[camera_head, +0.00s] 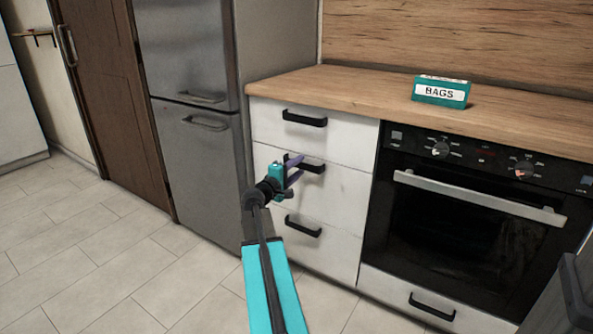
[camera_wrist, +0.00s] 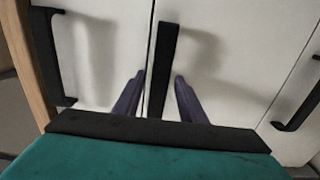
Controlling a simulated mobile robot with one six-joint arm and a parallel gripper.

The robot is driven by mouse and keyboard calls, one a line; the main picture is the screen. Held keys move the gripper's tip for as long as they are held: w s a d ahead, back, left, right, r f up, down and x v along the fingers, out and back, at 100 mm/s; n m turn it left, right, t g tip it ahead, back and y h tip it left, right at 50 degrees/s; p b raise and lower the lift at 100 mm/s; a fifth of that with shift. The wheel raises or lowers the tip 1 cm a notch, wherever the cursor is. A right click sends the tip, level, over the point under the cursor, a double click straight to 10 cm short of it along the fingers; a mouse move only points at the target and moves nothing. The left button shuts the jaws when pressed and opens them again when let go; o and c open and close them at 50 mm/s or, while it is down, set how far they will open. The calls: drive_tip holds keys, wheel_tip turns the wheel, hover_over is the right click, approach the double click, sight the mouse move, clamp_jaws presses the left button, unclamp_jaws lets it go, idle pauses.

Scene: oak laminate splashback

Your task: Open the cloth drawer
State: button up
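A white unit of three drawers stands between the fridge and the oven; no label shows which one is the cloth drawer. My gripper (camera_head: 296,168) is at the middle drawer (camera_head: 340,192), by its black bar handle (camera_head: 312,167). In the wrist view, my gripper's two purple fingers (camera_wrist: 159,80) are apart, one on each side of the middle handle (camera_wrist: 164,55). I cannot tell whether they touch it. The top drawer handle (camera_head: 304,118) and the bottom drawer handle (camera_head: 303,226) are free. All three drawers look shut.
A wooden worktop (camera_head: 350,92) runs above the drawers, with a teal box marked BAGS (camera_head: 440,92) on it. The black oven (camera_head: 470,215) is to the right and the grey fridge (camera_head: 200,150) to the left. Tiled floor (camera_head: 110,250) lies clear in front.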

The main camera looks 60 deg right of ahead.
clamp_jaws()
drive_tip(key=shift+a, duration=0.3)
drive_tip(key=shift+d, duration=0.25)
drive_tip(key=shift+a, duration=0.1)
